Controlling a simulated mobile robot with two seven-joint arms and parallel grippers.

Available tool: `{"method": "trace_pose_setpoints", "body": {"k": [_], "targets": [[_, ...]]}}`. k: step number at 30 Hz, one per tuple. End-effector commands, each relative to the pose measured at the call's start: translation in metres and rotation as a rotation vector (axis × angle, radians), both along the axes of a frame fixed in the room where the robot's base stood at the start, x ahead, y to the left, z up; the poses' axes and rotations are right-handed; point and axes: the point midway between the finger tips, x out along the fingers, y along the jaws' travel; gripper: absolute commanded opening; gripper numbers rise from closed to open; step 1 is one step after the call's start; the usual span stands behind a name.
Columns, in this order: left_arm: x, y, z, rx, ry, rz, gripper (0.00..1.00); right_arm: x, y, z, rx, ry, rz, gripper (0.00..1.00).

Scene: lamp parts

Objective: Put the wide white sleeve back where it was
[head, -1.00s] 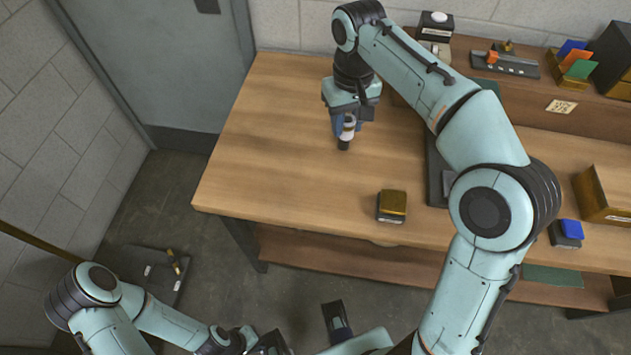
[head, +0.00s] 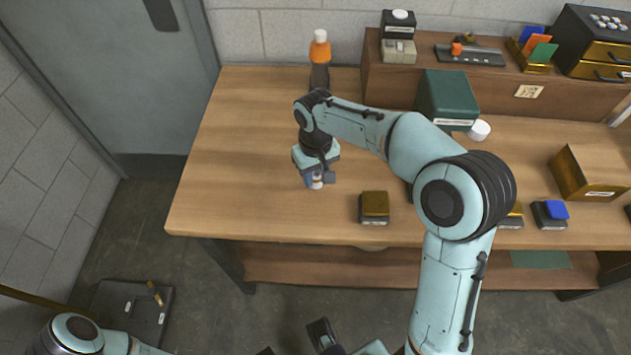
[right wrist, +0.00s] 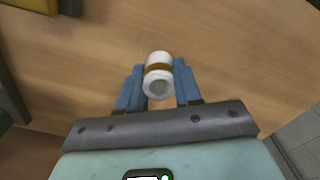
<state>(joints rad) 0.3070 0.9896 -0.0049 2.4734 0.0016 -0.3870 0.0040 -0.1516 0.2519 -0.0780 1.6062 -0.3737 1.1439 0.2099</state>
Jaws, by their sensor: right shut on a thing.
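The wide white sleeve (head: 316,181) is a short white cylinder with a gold-brown band. My right gripper (head: 315,177) is shut on it above the wooden tabletop, left of the black box with a gold top. In the right wrist view the sleeve (right wrist: 158,76) sits between the two blue fingers (right wrist: 158,88), with its round end facing the camera. The gripper hides part of it in the head view, and I cannot tell its height above the table.
The black box with gold top (head: 374,205) stands near the front edge. The left tabletop (head: 225,150) is clear.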

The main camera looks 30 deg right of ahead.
Motion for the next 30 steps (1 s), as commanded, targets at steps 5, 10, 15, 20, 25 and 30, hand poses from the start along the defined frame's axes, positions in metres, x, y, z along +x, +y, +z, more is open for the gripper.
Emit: {"method": "trace_pose_setpoints", "body": {"k": [5, 10, 15, 20, 25, 30], "targets": [[0.001, 0.000, -0.004, 0.001, -0.005, 0.001, 0.00, -0.001, 0.000, -0.028, -0.001, 0.003, 0.000, 0.00], [0.001, 0.000, -0.004, 0.000, -0.006, 0.001, 0.00, 0.000, 0.000, -0.032, 0.000, 0.001, 0.000, 0.00], [0.001, 0.000, -0.004, 0.000, -0.006, 0.001, 0.00, 0.000, 0.000, -0.032, 0.000, 0.001, 0.000, 0.00], [0.002, 0.000, -0.005, 0.001, -0.008, 0.002, 0.00, 0.000, 0.000, -0.035, 0.000, 0.001, 0.000, 0.44], [0.002, 0.000, -0.005, 0.001, -0.008, 0.002, 0.00, 0.000, 0.000, -0.035, 0.000, 0.001, 0.000, 0.59], [0.002, 0.000, -0.005, 0.001, -0.008, 0.002, 0.00, 0.000, 0.000, -0.034, 0.000, 0.001, 0.000, 0.59]]}}
